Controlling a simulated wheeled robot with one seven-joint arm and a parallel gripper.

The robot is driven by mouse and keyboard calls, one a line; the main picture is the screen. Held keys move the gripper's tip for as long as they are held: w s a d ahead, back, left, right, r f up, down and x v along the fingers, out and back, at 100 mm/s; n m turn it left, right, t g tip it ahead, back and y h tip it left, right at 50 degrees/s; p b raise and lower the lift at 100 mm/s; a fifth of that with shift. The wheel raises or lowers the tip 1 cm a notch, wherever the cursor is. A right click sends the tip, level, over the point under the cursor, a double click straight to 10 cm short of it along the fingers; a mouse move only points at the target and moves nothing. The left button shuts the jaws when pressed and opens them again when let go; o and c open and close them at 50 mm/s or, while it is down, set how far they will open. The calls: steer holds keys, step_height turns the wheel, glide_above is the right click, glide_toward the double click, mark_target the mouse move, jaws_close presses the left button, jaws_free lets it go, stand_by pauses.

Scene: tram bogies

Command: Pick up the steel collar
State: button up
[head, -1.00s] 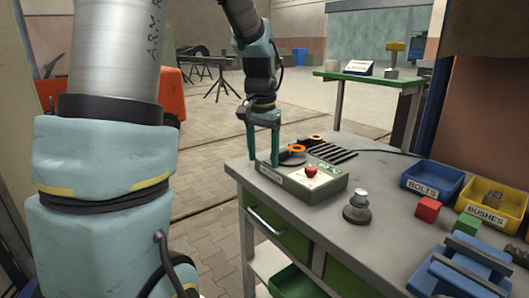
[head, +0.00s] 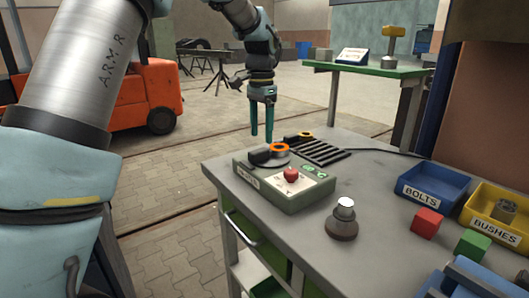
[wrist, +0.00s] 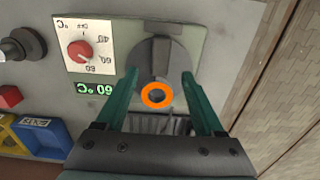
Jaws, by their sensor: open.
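A green-grey heater box (head: 290,195) with a red knob stands on the bench's near left corner. On it is a dark round plate with a bar, and an orange ring with a dark centre (head: 279,147) at the bar's end; the ring also shows in the wrist view (wrist: 157,88). I cannot tell for sure which thing is the steel collar. A steel-topped piece on a dark round base (head: 342,220) stands upright right of the box. My gripper (head: 262,136) is open and empty, pointing down beyond the box. In the wrist view its fingers (wrist: 158,75) appear either side of the ring.
Black bars (head: 320,150) lie behind the box. A blue BOLTS bin (head: 435,192), a yellow BUSHES bin (head: 490,222), a red cube (head: 427,223) and a green cube (head: 473,245) are at right. An orange forklift (head: 150,95) and a green table (head: 365,68) stand beyond.

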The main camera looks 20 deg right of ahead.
mark_target(263, 149)
steer(key=shift+d+f+p, duration=0.15)
steer(key=shift+f+p, duration=0.3)
steer(key=shift+f, duration=1)
steer(key=shift+d+f+p, duration=0.15)
steer(key=shift+f+p, duration=0.3)
steer(key=shift+f, duration=1)
jaws_close()
steer(key=shift+r, duration=0.1)
